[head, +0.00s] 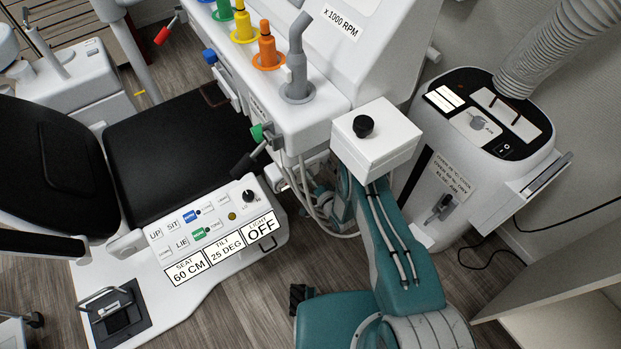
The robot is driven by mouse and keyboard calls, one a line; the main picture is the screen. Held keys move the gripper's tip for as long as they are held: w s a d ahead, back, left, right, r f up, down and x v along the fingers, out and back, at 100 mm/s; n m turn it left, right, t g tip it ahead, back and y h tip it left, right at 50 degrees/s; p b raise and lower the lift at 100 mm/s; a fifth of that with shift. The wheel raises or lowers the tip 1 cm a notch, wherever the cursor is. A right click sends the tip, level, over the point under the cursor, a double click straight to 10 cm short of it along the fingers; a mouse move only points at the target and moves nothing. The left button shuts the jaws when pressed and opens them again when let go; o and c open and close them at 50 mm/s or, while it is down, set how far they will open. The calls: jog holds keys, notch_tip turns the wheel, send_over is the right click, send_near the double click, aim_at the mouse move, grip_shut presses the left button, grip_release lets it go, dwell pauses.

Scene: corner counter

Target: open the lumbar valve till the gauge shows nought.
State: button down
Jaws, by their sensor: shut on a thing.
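I see no part marked as the lumbar valve and no gauge dial that I can make out. A black round knob (363,126) sits on top of a white box (377,142). I cannot tell whether this knob is the valve.
A black-cushioned chair (170,145) with a white control panel (210,222) is at left. A white console (320,85) with coloured fittings is above the middle. A white machine (480,150) with a ribbed hose stands at right.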

jog(key=shift+d+f+m, duration=0.1)
jog(key=shift+d+m, duration=0.05)
jog(key=shift+m, duration=1.45)
jog(key=shift+d+m, duration=0.1)
jog(key=shift+m, duration=1.5)
jog(key=shift+f, duration=0.1)
jog(key=shift+c, duration=1.3)
grip_release()
jog(key=v, duration=1.2)
